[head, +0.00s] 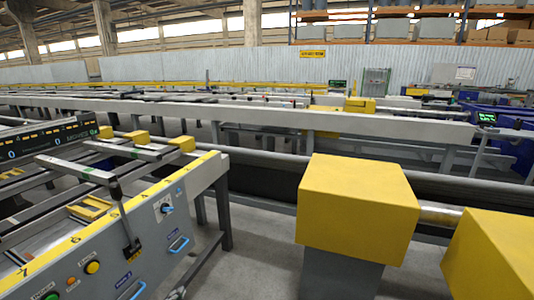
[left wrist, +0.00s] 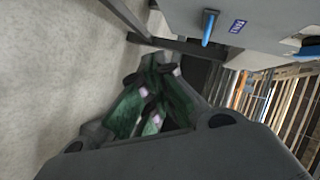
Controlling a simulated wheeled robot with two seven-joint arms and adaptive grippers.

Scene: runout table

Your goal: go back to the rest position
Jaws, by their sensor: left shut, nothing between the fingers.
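My left gripper (left wrist: 150,100) fills the middle of the left wrist view. Its dark green-grey fingers are drawn together, with nothing held between them. It is in front of the grey control panel (left wrist: 250,18), which has a blue handle (left wrist: 209,27), and it looks clear of the panel. The bare concrete floor shows beside the fingers. My right gripper is in neither view.
The runout table's grey panel (head: 150,238) with blue handles, a knob and buttons stands at the left. A yellow box on a grey post (head: 357,205) stands right of centre, with another yellow block (head: 495,255) at the right edge. Open floor (head: 250,255) lies between.

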